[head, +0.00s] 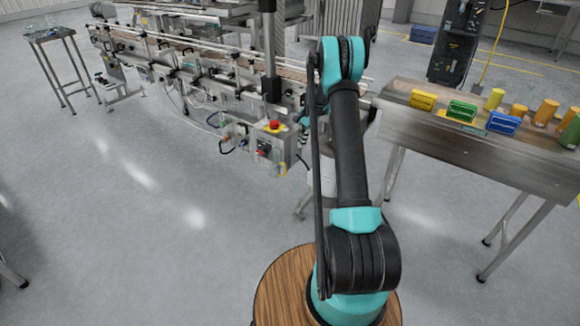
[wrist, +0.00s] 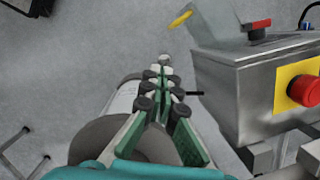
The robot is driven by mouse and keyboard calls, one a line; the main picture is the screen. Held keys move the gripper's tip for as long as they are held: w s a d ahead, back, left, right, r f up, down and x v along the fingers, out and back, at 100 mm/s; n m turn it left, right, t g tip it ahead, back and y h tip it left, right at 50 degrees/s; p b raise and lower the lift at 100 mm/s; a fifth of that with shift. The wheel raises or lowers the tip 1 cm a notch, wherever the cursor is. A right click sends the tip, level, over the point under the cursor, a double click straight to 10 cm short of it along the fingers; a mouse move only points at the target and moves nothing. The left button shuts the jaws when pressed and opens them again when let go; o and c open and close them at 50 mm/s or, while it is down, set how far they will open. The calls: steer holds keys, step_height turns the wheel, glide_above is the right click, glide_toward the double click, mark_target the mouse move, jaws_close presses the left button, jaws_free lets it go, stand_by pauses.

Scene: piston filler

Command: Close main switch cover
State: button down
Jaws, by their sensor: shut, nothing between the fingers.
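The main switch is a red handle (wrist: 257,26) on a face of the grey metal control box (wrist: 235,85) in the wrist view. Its clear cover (wrist: 212,22) stands open, sticking out from the box at the top of the view. A yellow part (wrist: 181,19) shows at the cover's outer end. In the head view, the control box (head: 284,140) is left of my arm, with the switch (head: 264,147) on its front. My gripper (wrist: 163,66) is shut and empty, left of the box and apart from the cover. In the head view, my arm partly hides it.
A red emergency button (wrist: 304,91) on a yellow plate sits on the box. The conveyor line (head: 180,70) extends behind and left of the box. A steel table (head: 450,135) with coloured parts stands at the right.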

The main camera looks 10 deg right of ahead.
mark_target(279, 164)
steer(key=a+f, duration=0.2)
steer(key=f, duration=0.4)
steer(key=a+f+m, duration=0.1)
steer(key=a+f, duration=0.2)
steer(key=f, duration=0.4)
steer(key=shift+a+f, duration=0.15)
steer(key=shift+a, duration=0.15)
steer(key=shift+w, duration=0.1)
steer(key=shift+a, duration=0.15)
